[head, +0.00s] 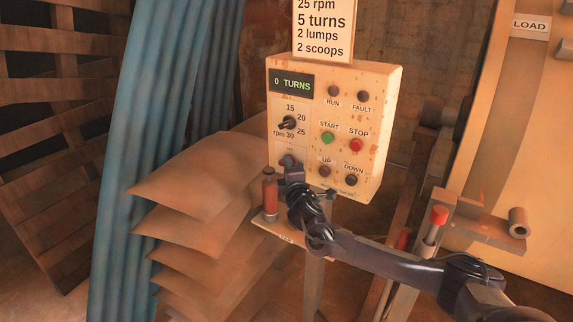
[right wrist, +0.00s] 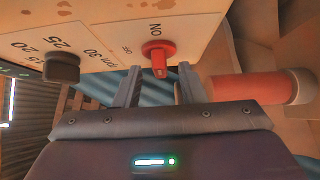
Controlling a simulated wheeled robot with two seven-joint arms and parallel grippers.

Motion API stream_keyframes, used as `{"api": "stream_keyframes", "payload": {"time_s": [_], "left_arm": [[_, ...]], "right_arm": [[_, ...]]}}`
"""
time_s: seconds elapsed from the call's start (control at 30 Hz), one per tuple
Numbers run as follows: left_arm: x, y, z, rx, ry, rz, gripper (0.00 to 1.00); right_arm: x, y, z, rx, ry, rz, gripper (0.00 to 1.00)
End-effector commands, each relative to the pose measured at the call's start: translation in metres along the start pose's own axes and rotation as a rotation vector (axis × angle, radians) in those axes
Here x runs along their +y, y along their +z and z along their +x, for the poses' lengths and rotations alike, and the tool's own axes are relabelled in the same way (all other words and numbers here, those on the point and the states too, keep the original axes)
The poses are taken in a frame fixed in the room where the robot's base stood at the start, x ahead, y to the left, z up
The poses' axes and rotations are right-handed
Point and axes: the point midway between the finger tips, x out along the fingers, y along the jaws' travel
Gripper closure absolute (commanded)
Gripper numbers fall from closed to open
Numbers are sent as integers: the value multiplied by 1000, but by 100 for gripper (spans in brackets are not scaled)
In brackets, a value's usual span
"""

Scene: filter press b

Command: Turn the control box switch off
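The control box (head: 312,112) is a rusty cream box with a "0 TURNS" display, a black rpm dial (head: 288,122) and several buttons. In the right wrist view a red switch knob (right wrist: 159,52) sits on its face, beside "ON" and "OFF" lettering. I cannot tell which setting it points to. My right gripper (right wrist: 158,76) is open, with its fingertips close to the box face on either side of the knob, not visibly gripping it. In the head view the right gripper (head: 290,170) is at the box's lower left corner and partly hides the switch. My left gripper is out of view.
A red cylinder (head: 269,195) stands just left of my right gripper; it also shows in the wrist view (right wrist: 245,88). Stacked sacks (head: 190,185) lie left of the box. A red-topped post (head: 438,216) stands to the right, near my arm. A sign (head: 324,30) rises above the box.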

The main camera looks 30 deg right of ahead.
Motion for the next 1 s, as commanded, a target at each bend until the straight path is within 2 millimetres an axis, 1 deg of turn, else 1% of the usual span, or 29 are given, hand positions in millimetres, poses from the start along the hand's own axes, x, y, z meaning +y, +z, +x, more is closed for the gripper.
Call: {"api": "stream_keyframes", "payload": {"time_s": [0.03,0.1,0.2,0.53,0.8,1.0], "left_arm": [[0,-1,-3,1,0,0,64],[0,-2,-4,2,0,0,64],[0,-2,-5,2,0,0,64],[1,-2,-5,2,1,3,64],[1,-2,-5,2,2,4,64],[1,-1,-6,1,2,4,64]], "right_arm": [[1,0,6,-1,0,1,64],[1,0,13,-1,1,1,64],[0,-1,19,1,-1,1,64],[-1,0,22,1,-1,1,64],[-1,0,22,1,-1,1,99],[-1,0,22,1,-4,-1,100]]}}
